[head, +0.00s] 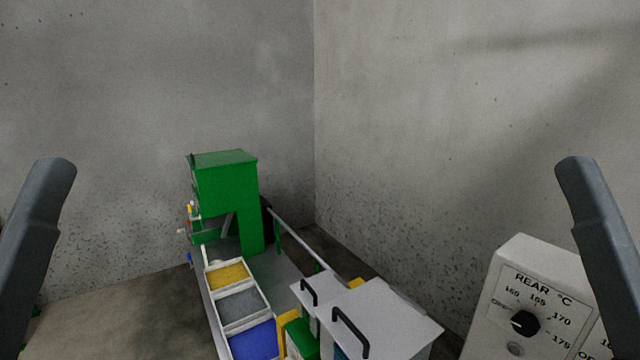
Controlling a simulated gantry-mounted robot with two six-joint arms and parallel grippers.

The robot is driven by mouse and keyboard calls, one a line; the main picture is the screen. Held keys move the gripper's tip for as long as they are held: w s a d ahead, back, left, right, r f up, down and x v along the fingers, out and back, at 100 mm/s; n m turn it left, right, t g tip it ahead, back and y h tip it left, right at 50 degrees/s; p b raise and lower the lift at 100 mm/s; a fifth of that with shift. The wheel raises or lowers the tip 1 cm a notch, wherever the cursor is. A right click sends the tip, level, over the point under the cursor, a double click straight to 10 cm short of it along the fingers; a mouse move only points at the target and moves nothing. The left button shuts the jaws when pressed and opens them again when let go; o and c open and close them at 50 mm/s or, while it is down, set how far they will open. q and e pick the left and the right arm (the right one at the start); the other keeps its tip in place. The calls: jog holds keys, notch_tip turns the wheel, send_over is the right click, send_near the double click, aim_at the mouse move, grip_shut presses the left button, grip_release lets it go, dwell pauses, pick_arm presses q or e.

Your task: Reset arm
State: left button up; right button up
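Two dark grey parts of my own arms rise at the far left and far right edges of the head view. Each ends in a rounded top at about mid-height, and no gripper fingers show on either. Neither my left nor my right gripper is in view, so I cannot see whether they hold anything. No blue cable shows in this view.
A green machine (226,190) stands near the wall corner. Yellow (228,274), grey (241,302) and blue (254,340) bins run toward me. A white-topped unit (385,320) with black handles and a white dial panel (520,280) stand to the right. Concrete walls close the back.

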pick_arm(q)
notch_tip(320, 180, up, 16)
jog(key=p, duration=1.2)
jog(key=shift+r+p, duration=0.25)
jog(key=shift+p, duration=0.15)
pick_arm(e)
notch_tip(320, 180, up, 16)
jog(key=shift+r, duration=0.25)
